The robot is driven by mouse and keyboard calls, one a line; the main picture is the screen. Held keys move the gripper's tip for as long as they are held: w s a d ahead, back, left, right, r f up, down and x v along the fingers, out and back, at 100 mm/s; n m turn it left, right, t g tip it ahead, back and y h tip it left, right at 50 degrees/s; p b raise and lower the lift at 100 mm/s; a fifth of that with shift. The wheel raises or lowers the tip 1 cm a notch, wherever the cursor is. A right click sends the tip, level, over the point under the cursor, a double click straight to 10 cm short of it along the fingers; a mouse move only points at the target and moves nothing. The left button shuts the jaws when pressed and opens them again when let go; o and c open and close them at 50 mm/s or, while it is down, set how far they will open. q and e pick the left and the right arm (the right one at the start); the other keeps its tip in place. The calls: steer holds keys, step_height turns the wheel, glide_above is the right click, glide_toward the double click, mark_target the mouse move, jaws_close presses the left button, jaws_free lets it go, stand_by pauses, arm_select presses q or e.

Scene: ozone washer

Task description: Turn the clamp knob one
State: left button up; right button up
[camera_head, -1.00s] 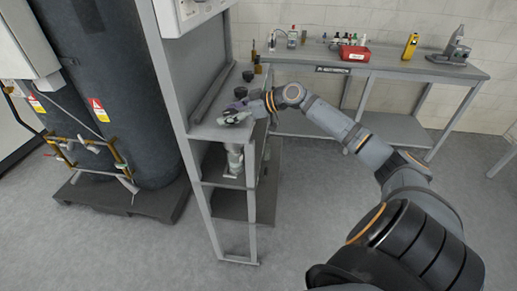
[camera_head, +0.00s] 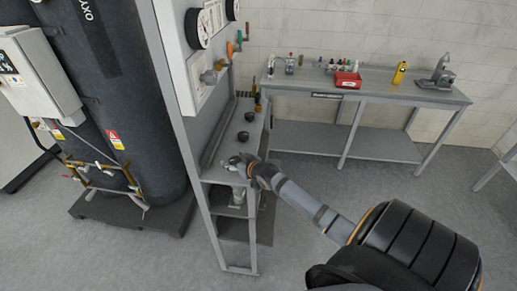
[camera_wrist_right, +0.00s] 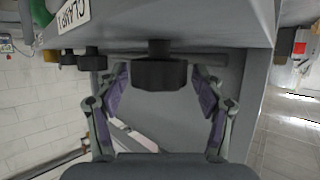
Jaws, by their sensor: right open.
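A black clamp knob (camera_wrist_right: 160,72) stands out from a grey surface in the right wrist view. My right gripper (camera_wrist_right: 159,80) is open, with one purple-padded finger on each side of the knob. Gaps show between the fingers and the knob, so they do not appear to grip it. A white label reading "CLAMP 1" (camera_wrist_right: 73,15) sits on the surface at the upper left, partly cut off. In the head view my right gripper (camera_head: 238,160) is over the near end of the narrow grey bench (camera_head: 217,171), and the knob is hidden there. My left gripper is not in view.
Two more black knobs (camera_head: 244,136) (camera_head: 249,116) stand farther back on the bench. A panel with gauges (camera_head: 198,28) rises beside it. Dark tanks (camera_head: 125,100) stand at left. A back table (camera_head: 300,84) holds a red bin (camera_head: 347,79).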

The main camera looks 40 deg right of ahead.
steer(key=shift+r+m+h+p, duration=0.2)
steer(key=shift+m+h+p, duration=0.1)
steer(key=shift+h+p, duration=0.15)
steer(key=shift+f+m+h, duration=0.2)
steer(key=shift+m+h, duration=0.5)
steer(key=shift+h, duration=0.15)
steer(key=shift+s+f+m+g+h, duration=0.1)
steer(key=shift+s+m+g+h, duration=0.05)
steer(key=shift+m+g+h, duration=0.15)
steer(key=b+v, duration=0.2)
steer(key=v, duration=0.8)
steer(key=shift+s+b, duration=0.2)
steer(key=shift+b, duration=0.2)
steer(key=s+a+f+n+g+y+b, duration=0.1)
steer(key=s+a+f+n+g, duration=0.1)
steer(key=s+a+f+g, duration=0.2)
steer(key=s+a+f+n+g+y+b, duration=0.1)
steer(key=s+a+f+g, duration=0.4)
steer(key=s+f, duration=0.5)
steer(key=shift+s+a+f+n, duration=0.25)
steer(key=shift+s+n, duration=0.15)
steer(key=shift+s, duration=1.55)
